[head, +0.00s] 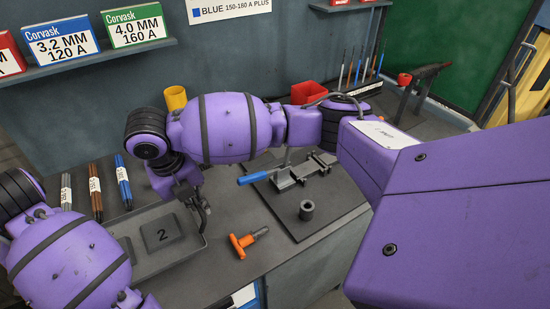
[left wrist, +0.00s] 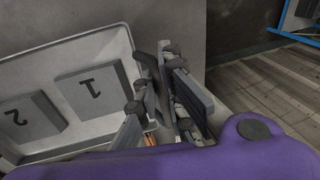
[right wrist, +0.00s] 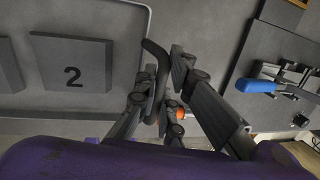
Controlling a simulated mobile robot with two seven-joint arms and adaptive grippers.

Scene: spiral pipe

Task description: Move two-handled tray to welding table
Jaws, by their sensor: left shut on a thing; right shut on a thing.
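The two-handled tray (head: 186,257) is grey and shallow, at the lower left of the head view, over the grey bench. A dark block marked 2 (head: 162,233) lies in it. A block marked 1 (left wrist: 92,92) also shows in the left wrist view. My right gripper (right wrist: 160,82) is shut on the tray's black right handle (right wrist: 155,50). My left gripper (left wrist: 160,95) is shut on the other black handle (left wrist: 144,63). In the head view my left arm hides the tray's near left part. I cannot tell whether the tray touches the bench. No welding table is clearly identifiable.
An orange-handled tool (head: 248,241) lies right of the tray. Beyond it is a dark plate (head: 335,207) with a blue-handled clamp (head: 254,177) and a short pipe piece (head: 307,210). Several rod bundles (head: 95,190) lie behind the tray. A yellow cup (head: 175,97) stands at the back.

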